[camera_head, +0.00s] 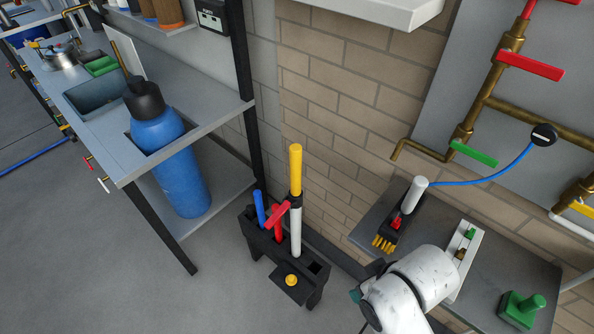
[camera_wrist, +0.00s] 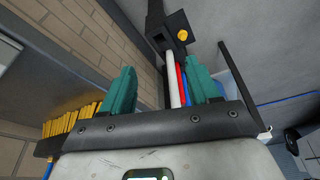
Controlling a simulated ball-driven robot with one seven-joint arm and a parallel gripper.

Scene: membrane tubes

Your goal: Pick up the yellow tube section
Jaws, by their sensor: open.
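The yellow tube section (camera_head: 295,170) stands upright in the head view, above a white tube (camera_head: 296,232) and a black collar. The white tube stands in a black holder (camera_head: 285,258) on the floor, beside a red and a blue tube. My gripper (camera_wrist: 158,82) is open in the wrist view, with teal fingers apart. Beyond the fingers show the white tube (camera_wrist: 172,82), red tube (camera_wrist: 181,85) and holder (camera_wrist: 157,25). I cannot make out the yellow section there. In the head view, my white wrist is at lower right, apart from the tube, with a teal finger partly showing.
A brick wall (camera_head: 350,95) is behind the holder. A workbench (camera_head: 150,165) with a blue cylinder (camera_head: 175,160) stands left. A low grey table (camera_head: 500,275) at right bears a brush, a white block and a green part (camera_head: 520,308). The floor at lower left is clear.

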